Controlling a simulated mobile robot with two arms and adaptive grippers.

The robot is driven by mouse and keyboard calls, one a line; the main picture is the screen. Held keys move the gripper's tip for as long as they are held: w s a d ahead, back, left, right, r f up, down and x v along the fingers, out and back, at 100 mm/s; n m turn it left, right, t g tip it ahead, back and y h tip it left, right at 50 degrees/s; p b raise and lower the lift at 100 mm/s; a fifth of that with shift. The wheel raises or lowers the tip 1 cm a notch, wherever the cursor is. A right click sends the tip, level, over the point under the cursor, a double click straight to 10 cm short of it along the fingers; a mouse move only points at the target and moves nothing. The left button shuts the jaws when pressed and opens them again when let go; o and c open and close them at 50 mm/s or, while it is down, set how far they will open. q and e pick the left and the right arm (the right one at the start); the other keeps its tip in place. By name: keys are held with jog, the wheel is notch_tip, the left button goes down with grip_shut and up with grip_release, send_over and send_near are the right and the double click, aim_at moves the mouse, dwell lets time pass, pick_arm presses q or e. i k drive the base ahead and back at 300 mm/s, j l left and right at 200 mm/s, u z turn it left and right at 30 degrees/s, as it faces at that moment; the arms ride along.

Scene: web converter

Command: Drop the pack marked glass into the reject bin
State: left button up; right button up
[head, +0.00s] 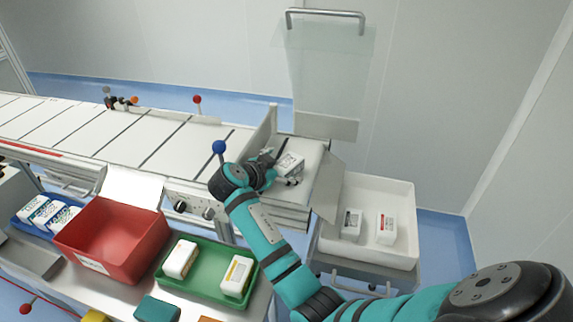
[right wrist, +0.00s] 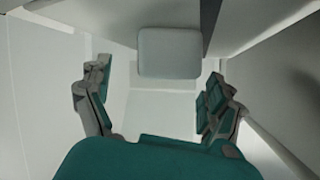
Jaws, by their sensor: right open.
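A white pack (head: 290,163) with dark print lies at the right end of the conveyor. My right gripper (head: 276,173) is beside it with its fingers close to it. In the right wrist view my right gripper (right wrist: 155,88) is open, and a plain pale pack face (right wrist: 168,52) shows ahead of and between the fingers, apart from both. I cannot read the pack's print, so I cannot tell whether it says glass. A red bin (head: 135,240) with a small unreadable label stands at the left; it looks like the reject bin. My left gripper is not in view.
A white crate (head: 385,255) at the right holds two packs. A green tray (head: 205,282) beside the red bin holds two more. Several packs stand in a blue tray (head: 28,224). A clear panel (head: 330,70) rises behind the conveyor (head: 110,135). A blue knob (head: 219,147) stands near my wrist.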

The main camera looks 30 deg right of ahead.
aim_at(127, 245)
jog(key=k+j, duration=0.1)
jog(key=j, duration=0.35)
jog(key=k+j, duration=0.1)
jog(key=j, duration=0.35)
jog(key=k+j+z, duration=0.1)
jog(key=j, duration=0.35)
